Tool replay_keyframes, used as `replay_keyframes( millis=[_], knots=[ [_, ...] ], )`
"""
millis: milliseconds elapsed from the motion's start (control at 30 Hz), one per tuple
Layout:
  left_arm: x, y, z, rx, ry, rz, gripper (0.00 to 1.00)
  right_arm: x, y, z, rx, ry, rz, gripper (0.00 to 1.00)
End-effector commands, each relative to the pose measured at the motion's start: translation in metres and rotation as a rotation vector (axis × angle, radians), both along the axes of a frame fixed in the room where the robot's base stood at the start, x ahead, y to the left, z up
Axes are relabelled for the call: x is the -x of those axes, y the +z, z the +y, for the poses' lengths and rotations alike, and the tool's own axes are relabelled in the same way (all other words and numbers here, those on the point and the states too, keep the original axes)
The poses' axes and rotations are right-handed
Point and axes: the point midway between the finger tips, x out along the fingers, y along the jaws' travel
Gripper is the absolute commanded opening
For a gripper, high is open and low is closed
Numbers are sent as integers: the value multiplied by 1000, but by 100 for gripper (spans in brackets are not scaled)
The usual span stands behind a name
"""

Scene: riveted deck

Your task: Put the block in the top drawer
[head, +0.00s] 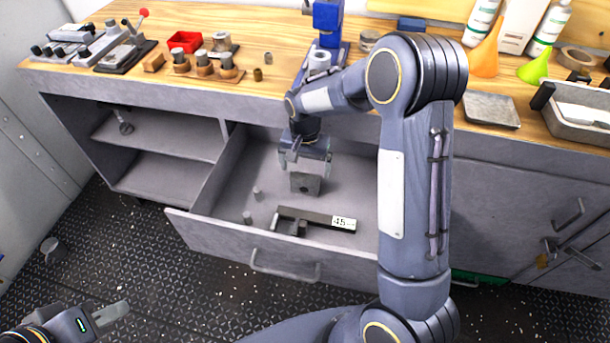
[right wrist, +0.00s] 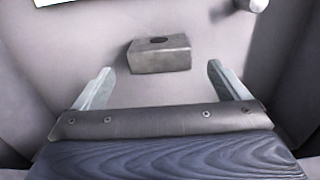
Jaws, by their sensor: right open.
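The block (head: 306,183) is a small grey metal piece with a dark hole in its top. It is inside the open top drawer (head: 205,228), towards the back. My right gripper (head: 306,163) is right above the block, reaching down into the drawer. In the right wrist view the block (right wrist: 160,56) lies between and beyond the two spread fingers (right wrist: 160,88), with a gap on each side. My left gripper (head: 112,312) is low at the left, over the floor; one finger shows, and its opening is unclear.
The drawer also holds a dark bar with a "45" label (head: 318,219) and small grey cylinders (head: 247,217). The wooden worktop (head: 262,92) above carries a red tray (head: 185,41), a blue press (head: 328,22) and bottles. An open shelf (head: 160,135) is to the left.

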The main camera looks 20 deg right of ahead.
Motion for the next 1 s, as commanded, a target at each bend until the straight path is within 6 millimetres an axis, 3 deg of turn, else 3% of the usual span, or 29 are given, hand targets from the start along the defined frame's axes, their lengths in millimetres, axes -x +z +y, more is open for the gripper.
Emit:
replay_keyframes(
  millis=[100,333,467,567,800,1000],
  knots=[
    [0,5,0,0,0,0,28,0,25,0,0,1,-3,94],
    [0,8,0,0,0,0,28,1,48,0,-2,2,-3,94],
    [0,8,0,0,0,0,28,13,66,-4,-35,16,-24,94],
    [0,8,0,0,0,0,28,36,90,-8,-88,48,-66,94],
    [0,8,0,0,0,0,28,116,145,-10,-208,180,-220,94],
    [0,8,0,0,0,0,28,185,167,0,-244,306,-372,94]
  ],
)
